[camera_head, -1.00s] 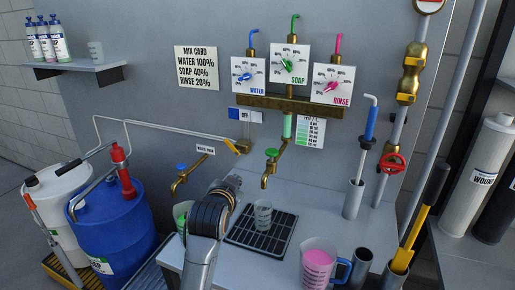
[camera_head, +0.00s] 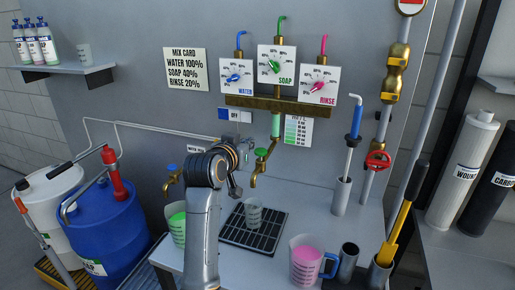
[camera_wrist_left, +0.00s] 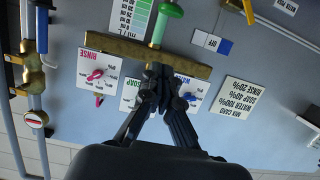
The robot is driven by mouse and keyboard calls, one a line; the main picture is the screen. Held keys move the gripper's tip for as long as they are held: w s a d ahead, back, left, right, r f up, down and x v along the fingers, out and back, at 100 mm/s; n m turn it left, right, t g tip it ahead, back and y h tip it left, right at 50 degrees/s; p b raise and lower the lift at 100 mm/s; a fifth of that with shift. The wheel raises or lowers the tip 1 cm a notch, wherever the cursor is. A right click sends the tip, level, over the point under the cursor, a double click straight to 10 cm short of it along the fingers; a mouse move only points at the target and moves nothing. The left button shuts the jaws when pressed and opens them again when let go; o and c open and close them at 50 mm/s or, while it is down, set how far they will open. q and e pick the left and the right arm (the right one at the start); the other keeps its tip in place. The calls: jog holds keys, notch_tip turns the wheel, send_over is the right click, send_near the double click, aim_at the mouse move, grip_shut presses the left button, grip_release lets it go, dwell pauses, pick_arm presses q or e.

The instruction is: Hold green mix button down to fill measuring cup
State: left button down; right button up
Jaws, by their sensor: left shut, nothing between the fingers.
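The green mix button (camera_head: 260,152) sits on top of the brass tap above the drain grate, and a green knob (camera_wrist_left: 170,9) shows at the top of the left wrist view. The clear measuring cup (camera_head: 253,212) stands on the black drain grate (camera_head: 265,240), below the tap. My left gripper (camera_head: 236,184) is partly hidden by its own wrist, left of the tap. In the left wrist view its fingertips (camera_wrist_left: 158,70) are together and empty, apart from the green knob. Whether it touches anything is unclear in the head view. My right gripper is not in view.
A pink-filled jug (camera_head: 306,260) stands right of the grate, and a green-filled container (camera_head: 177,226) left of it. Three dials hang above a brass bar (camera_head: 282,106). A blue-handled pump (camera_head: 351,140) stands right. A second tap (camera_head: 171,180) is left.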

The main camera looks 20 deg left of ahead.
pick_arm(q)
jog(key=p, duration=0.2)
send_over(259, 155)
jog(key=f, duration=0.3)
jog(key=f+p, duration=0.1)
jog(key=f, duration=0.1)
jog(key=shift+s+a, duration=0.1)
jog(key=shift+s, duration=0.2)
jog(key=shift+s+f, duration=0.1)
jog(key=shift+f, duration=0.35)
jog(key=shift+f, duration=0.1)
jog(key=shift+f, duration=1.2)
jog(key=shift+r, duration=0.1)
